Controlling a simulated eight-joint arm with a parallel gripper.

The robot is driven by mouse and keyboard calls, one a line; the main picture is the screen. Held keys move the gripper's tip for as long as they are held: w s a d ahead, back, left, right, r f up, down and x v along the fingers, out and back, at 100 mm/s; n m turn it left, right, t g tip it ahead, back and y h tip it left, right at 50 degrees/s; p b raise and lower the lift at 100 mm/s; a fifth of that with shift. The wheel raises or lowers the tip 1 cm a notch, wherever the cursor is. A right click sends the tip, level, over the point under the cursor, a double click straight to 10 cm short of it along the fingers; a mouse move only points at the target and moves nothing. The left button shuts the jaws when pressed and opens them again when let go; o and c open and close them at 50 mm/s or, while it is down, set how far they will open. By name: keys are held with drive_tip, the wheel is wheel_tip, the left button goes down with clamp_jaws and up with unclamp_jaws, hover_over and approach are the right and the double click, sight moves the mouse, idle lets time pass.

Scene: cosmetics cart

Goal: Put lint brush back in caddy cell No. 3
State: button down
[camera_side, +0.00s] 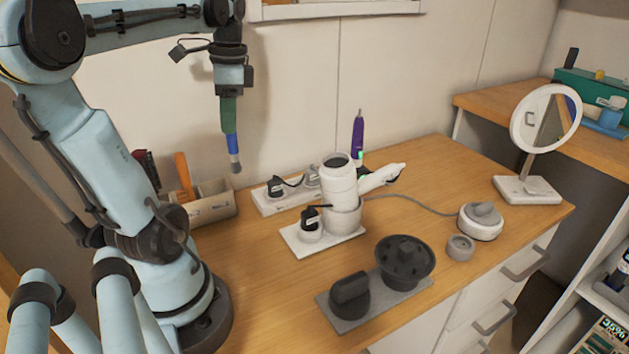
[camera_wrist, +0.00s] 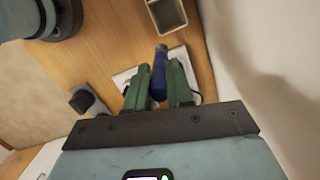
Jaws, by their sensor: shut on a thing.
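My gripper (camera_side: 230,128) hangs high above the back left of the table, pointing down. It is shut on a slim blue item with a grey end (camera_side: 233,150), likely the lint brush, held upright with the grey end down. In the wrist view the blue item (camera_wrist: 159,75) sits between the two green fingers. The beige caddy (camera_side: 212,208) stands on the table below and slightly left of the held item, apart from it. An orange handle (camera_side: 183,170) stands at its left. An open cell of the caddy (camera_wrist: 183,22) shows in the wrist view. Cell numbers are not readable.
A white socket base (camera_side: 268,206) stands right of the caddy. A white holder (camera_side: 345,222) with a dryer-like device and a purple-handled item (camera_side: 358,135) are further right. A grey diffuser (camera_side: 404,262) sits in front; a round mirror (camera_side: 528,125) stands at the right.

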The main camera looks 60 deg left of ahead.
drive_tip(key=s+a+n, duration=0.2)
drive_tip(key=s+a, duration=0.1)
drive_tip(key=s, duration=0.2)
wheel_tip(320, 180, down, 11)
drive_tip(key=shift+r, duration=0.2)
idle(0.3)
drive_tip(key=shift+w+a+f, duration=0.1)
drive_tip(key=c, duration=1)
unclamp_jaws()
wheel_tip(320, 180, up, 12)
drive_tip(key=w, duration=0.1)
drive_tip(key=shift+w, duration=0.25)
